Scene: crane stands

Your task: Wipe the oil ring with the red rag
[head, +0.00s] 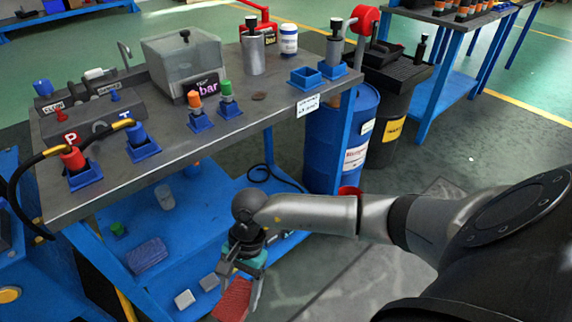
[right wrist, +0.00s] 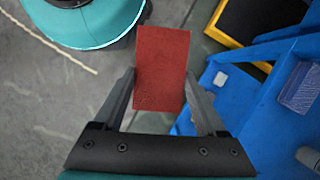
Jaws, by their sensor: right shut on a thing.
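The red rag (head: 233,299) hangs in my right gripper (head: 241,284), low in front of the blue bench, below the level of its top. In the right wrist view the rag (right wrist: 162,65) is a flat red rectangle between the two fingers of my right gripper (right wrist: 160,85), which is shut on it. A small brown mark (head: 259,96), which looks like the oil ring, lies on the grey bench top (head: 225,140) right of the green-topped fitting. The rag is well apart from it. My left gripper is not in view.
The bench top holds a clear box (head: 182,60), hose fittings in blue holders (head: 85,179), a grey cylinder (head: 253,55) and a white jar (head: 289,39). The lower blue shelf (head: 205,240) holds small items. A blue drum (head: 340,135) stands at the bench's right end.

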